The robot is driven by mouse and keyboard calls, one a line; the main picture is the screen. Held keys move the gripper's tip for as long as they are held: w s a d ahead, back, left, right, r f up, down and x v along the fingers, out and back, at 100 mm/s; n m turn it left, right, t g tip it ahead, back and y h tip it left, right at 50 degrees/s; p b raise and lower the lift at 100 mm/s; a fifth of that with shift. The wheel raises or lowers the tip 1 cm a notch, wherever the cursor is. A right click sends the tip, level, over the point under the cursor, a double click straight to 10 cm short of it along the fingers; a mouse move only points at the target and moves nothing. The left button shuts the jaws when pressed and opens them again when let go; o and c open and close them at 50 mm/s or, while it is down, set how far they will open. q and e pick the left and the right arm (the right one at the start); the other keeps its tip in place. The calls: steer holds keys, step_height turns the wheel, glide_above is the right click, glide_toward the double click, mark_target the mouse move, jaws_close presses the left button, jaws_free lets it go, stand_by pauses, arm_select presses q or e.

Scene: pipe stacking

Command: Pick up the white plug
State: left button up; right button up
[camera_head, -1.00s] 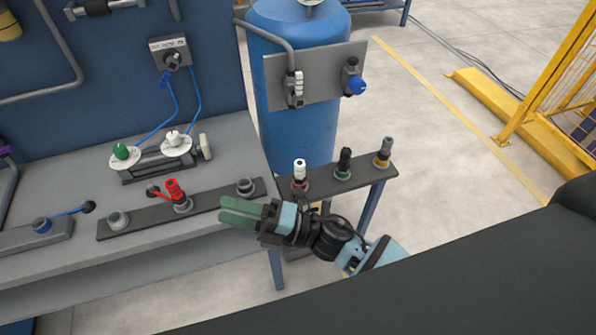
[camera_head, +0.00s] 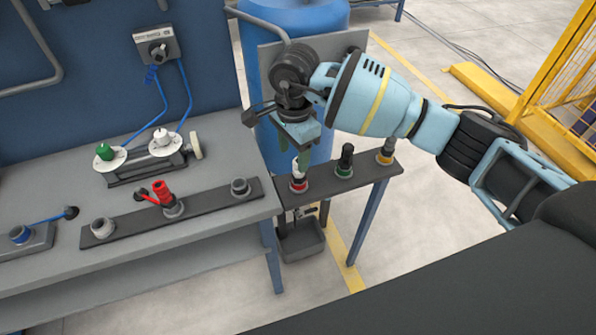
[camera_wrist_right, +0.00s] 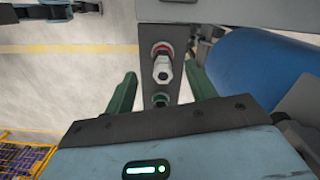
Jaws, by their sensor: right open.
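The white plug (camera_head: 298,169) stands upright in a red-ringed socket on the narrow dark shelf (camera_head: 320,186). My right gripper (camera_head: 294,153) is above it, pointing down, with green fingers that partly cover the plug's top. In the right wrist view the white plug (camera_wrist_right: 162,69) shows between the two spread fingers of the right gripper (camera_wrist_right: 163,78), with a gap on each side. The right gripper is open and empty. How far the fingertips reach down around the plug cannot be told. My left gripper is not in view.
The blue tank (camera_head: 320,150) is close behind. A red plug (camera_head: 162,192) is on the workbench at left. A grey bin (camera_head: 301,240) is below.

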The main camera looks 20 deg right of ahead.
steer(key=shift+w+d+r, duration=0.25)
steer(key=shift+d, duration=0.15)
steer(key=shift+f, duration=1.35)
steer(key=shift+d+f, duration=0.15)
steer(key=shift+f, duration=1.15)
steer(key=shift+d+f, duration=0.15)
steer(key=shift+f, duration=1.15)
jaws_close()
